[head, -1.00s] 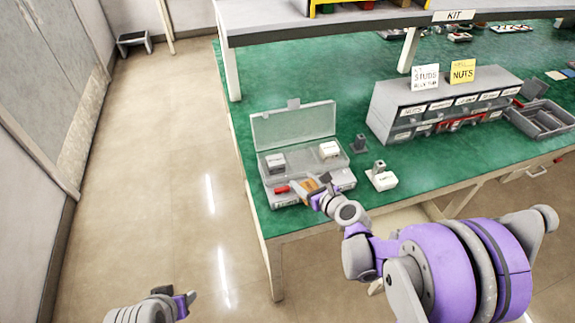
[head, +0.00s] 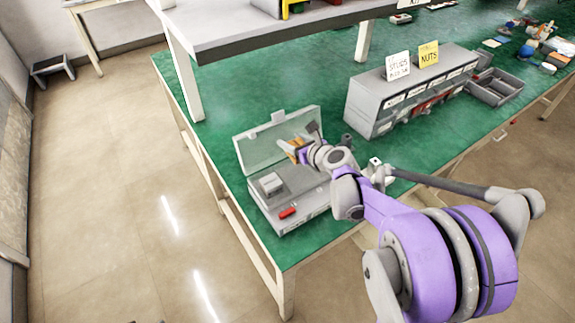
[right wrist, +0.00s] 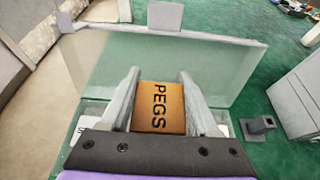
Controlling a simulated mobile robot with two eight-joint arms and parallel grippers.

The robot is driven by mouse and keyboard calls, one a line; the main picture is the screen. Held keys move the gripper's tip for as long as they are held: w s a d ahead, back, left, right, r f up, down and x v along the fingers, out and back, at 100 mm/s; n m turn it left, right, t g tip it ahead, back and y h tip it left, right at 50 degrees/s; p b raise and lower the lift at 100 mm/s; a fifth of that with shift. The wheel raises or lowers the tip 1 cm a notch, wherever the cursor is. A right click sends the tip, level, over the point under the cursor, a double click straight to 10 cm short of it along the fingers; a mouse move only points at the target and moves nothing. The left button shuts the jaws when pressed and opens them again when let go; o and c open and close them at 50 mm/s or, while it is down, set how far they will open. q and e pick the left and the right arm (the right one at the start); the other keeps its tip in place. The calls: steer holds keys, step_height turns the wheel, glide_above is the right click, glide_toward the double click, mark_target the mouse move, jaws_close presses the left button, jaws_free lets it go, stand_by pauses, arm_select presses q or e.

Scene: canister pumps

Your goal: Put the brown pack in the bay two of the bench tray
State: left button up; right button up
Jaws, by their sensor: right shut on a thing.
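My right gripper (head: 296,147) is shut on the brown pack (right wrist: 160,108), which is marked PEGS and sits between the two fingers in the right wrist view. In the head view the pack (head: 297,144) shows as a small orange-brown patch at the fingertips, over the back of the bench tray (head: 316,203). The tray is a grey case with its clear lid (head: 262,146) raised. A grey-white block (head: 271,184) sits in its left part, and a red piece (head: 288,212) lies at its front. My arm hides the tray's right part, and I cannot read bay numbers.
A grey drawer unit (head: 378,107) with STUDS and NUTS cards stands right of the tray on the green bench (head: 215,125). An upper shelf (head: 230,30) overhangs the back. A small grey fixture (right wrist: 258,125) stands right of the tray.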

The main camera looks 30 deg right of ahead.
mark_target(288, 160)
steer(key=f, duration=0.5)
steer(key=shift+s+d+f, duration=0.1)
steer(key=shift+s+f, duration=0.05)
steer(key=shift+s, duration=0.2)
steer(key=shift+f+b, duration=0.45)
steer(key=shift+f, duration=1.5)
steer(key=shift+w+f, duration=0.1)
steer(key=shift+f, duration=0.05)
steer(key=o, duration=1.4)
